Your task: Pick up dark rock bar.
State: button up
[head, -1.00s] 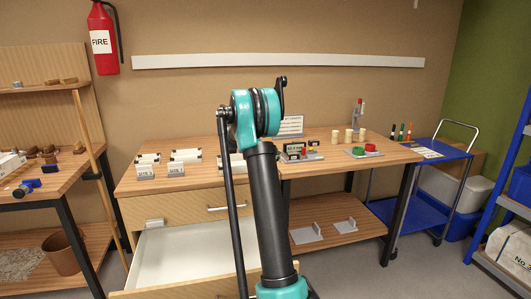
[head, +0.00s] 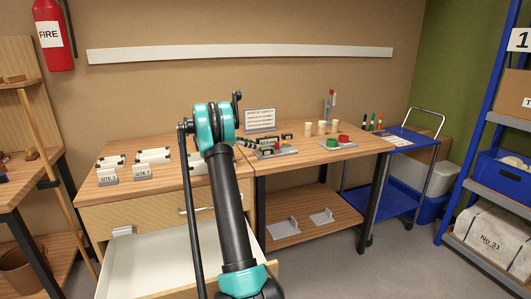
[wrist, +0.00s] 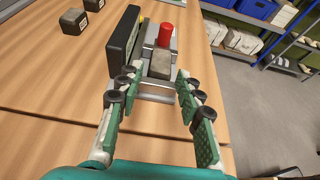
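My gripper (wrist: 156,82) is open in the wrist view, its green-padded fingers spread apart with nothing between them that I can see held. Ahead of the fingertips is a small grey-brown block (wrist: 160,65) on a grey stand, with a red cylinder (wrist: 165,35) behind it. Two dark blocks with pale patches, one nearer (wrist: 74,21) and one farther (wrist: 93,5), lie on the table at upper left. I cannot tell for sure which of these is the dark rock bar.
A dark upright panel (wrist: 124,38) stands just left of the stand. The wooden table (head: 340,153) also bears pale cylinders (head: 321,128) and a green and red piece (head: 337,141). A drawer (head: 160,262) is open in front. The table's right edge is close to the gripper.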

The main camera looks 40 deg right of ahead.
aim_at(263, 148)
jog(key=shift+x, duration=3.6)
jog(key=shift+s+a+f, duration=0.1)
jog(key=shift+f, duration=0.05)
grip_shut()
